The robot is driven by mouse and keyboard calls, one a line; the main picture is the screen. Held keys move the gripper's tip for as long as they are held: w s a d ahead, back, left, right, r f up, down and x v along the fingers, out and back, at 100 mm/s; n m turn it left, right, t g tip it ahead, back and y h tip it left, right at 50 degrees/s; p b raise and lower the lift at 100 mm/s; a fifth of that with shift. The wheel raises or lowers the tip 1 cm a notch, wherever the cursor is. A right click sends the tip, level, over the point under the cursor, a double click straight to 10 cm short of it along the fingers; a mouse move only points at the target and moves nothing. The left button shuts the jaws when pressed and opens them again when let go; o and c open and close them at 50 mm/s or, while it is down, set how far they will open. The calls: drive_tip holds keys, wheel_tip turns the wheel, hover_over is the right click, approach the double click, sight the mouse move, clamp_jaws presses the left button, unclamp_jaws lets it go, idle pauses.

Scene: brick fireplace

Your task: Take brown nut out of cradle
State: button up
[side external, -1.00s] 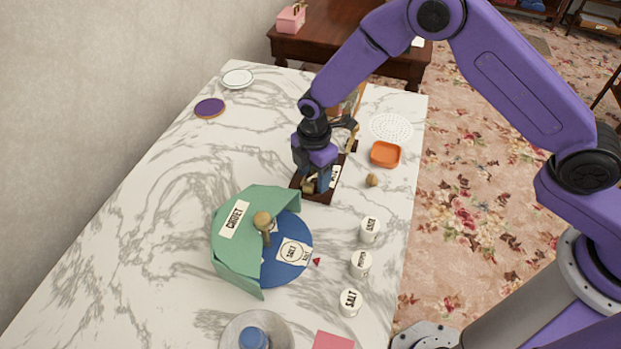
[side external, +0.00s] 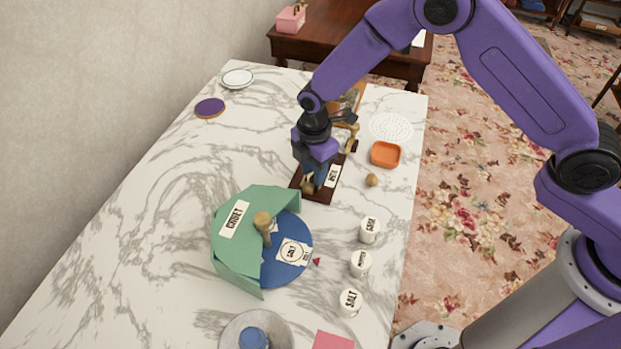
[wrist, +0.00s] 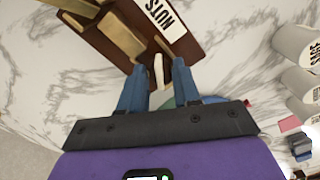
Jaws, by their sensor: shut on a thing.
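A dark brown wooden cradle (side external: 322,196) with a white NUTS label (side external: 333,176) lies on the marble table; it also shows in the wrist view (wrist: 195,45). My gripper (side external: 309,186) is low at the cradle's near end. I cannot tell whether this is the brown nut or a part of the cradle. Tan wooden parts (wrist: 120,38) stand on the cradle beside the fingers. A round brown nut (side external: 371,180) lies on the table right of the cradle.
An orange dish (side external: 386,154) and a white perforated mat (side external: 391,128) lie right of the cradle. A green CRUET screen (side external: 228,245) around a blue disc (side external: 285,270) stands nearer. Several white labelled jars (side external: 361,264) line the right side. The table's left is mostly clear.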

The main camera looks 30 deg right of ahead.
drive_tip(key=shift+r, duration=2.75)
